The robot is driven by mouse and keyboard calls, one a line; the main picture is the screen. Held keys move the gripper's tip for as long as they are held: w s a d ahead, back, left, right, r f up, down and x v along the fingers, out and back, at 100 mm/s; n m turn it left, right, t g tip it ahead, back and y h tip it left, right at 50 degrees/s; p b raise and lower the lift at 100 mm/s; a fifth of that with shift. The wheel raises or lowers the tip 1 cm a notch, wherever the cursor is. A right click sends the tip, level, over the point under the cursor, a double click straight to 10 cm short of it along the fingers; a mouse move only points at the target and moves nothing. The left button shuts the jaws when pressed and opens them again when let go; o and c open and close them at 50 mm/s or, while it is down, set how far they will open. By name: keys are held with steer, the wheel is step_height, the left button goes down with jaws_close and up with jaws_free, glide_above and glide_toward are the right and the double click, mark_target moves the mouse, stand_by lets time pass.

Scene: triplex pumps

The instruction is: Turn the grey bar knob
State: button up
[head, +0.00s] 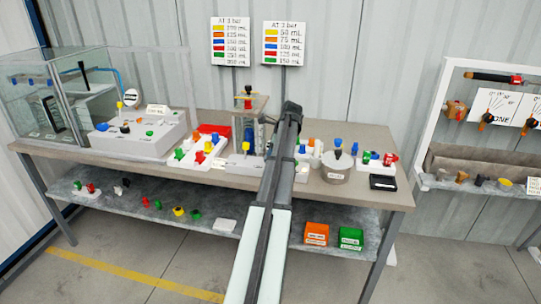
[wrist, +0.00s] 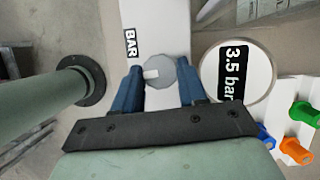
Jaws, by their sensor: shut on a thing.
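The grey bar knob (wrist: 159,72) is a faceted grey disc with a short white mark on its left part. It sits on a pale panel (wrist: 160,22), beside a black label (wrist: 130,43) reading "BAR". My gripper (wrist: 160,76) is shut on the knob, with one blue finger on its left side and one on its right. A round white gauge face (wrist: 237,72) reading "3.5 bar" is just right of the knob. In the head view my arm (head: 277,185) reaches over the bench and hides the knob and the fingers.
Orange (wrist: 296,151) and green (wrist: 303,113) knobs stand close on the right, with a blue one partly cut off. A dark round flange (wrist: 90,80) stands left. The bench (head: 80,152) holds several panels; a glass tank (head: 35,85) is at its left end.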

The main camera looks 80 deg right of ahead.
steer(key=shift+c, duration=0.7)
steer(key=shift+n, duration=0.3)
steer(key=n, duration=0.1)
steer(key=n+y, duration=0.1)
steer(key=n, duration=0.1)
steer(key=shift+d+n+g+y, duration=0.25)
steer(key=shift+n+g+y, duration=0.05)
steer(key=shift+n, duration=0.1)
steer(key=n, duration=0.2)
steer(key=n+g+y, duration=0.1)
steer(key=n, duration=0.1)
steer(key=shift+w+n+y, duration=0.15)
steer(key=shift+n+y, duration=0.15)
steer(key=shift+n, duration=0.1)
steer(key=o, duration=0.8)
